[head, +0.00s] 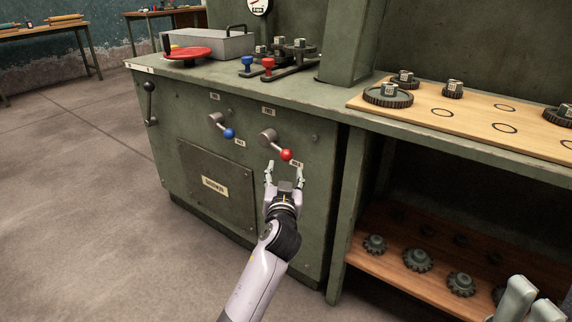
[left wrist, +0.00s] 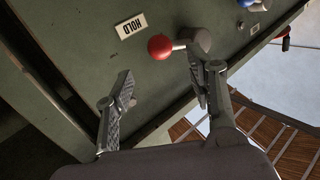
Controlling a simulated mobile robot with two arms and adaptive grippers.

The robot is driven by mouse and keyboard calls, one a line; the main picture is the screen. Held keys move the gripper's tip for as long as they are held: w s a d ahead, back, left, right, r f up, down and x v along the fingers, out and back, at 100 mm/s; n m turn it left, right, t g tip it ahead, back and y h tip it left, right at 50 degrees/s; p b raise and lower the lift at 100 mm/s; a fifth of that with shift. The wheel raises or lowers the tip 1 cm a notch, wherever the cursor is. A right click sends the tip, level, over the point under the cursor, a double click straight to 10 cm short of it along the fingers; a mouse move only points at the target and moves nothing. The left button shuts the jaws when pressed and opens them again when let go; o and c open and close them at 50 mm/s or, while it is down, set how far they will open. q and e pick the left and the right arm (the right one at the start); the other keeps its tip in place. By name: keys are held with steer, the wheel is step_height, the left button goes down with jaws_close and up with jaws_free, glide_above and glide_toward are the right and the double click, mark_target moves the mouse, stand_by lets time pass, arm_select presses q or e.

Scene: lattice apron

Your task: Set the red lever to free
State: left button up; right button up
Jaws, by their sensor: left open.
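The red lever has a grey hub and arm (head: 269,137) and a red knob (head: 287,155) on the green cabinet front. It points down and right, with its knob beside a small plate (head: 297,164) that reads HOLD in the left wrist view (left wrist: 131,26). Another small plate (head: 268,111) sits above the hub, too small to read surely. My left gripper (head: 285,170) is open just below the knob, its fingers spread. In the left wrist view the red knob (left wrist: 160,47) shows just beyond the gap between the fingertips, apparently untouched. My right gripper (head: 530,302) shows partly at the lower right corner.
A blue-knobbed lever (head: 228,133) sits to the left of the red one. A black crank handle (head: 150,103) is at the cabinet's left. A bench board with gears (head: 470,115) and a lower gear shelf (head: 400,275) lie right. Floor at left is clear.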

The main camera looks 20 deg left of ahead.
mark_target(286, 158)
arm_select(q)
steer(key=b+x, duration=0.2)
steer(key=x, duration=0.5)
steer(key=shift+w, duration=0.25)
steer(key=shift+c, duration=0.2)
jaws_close()
stand_by(0.4)
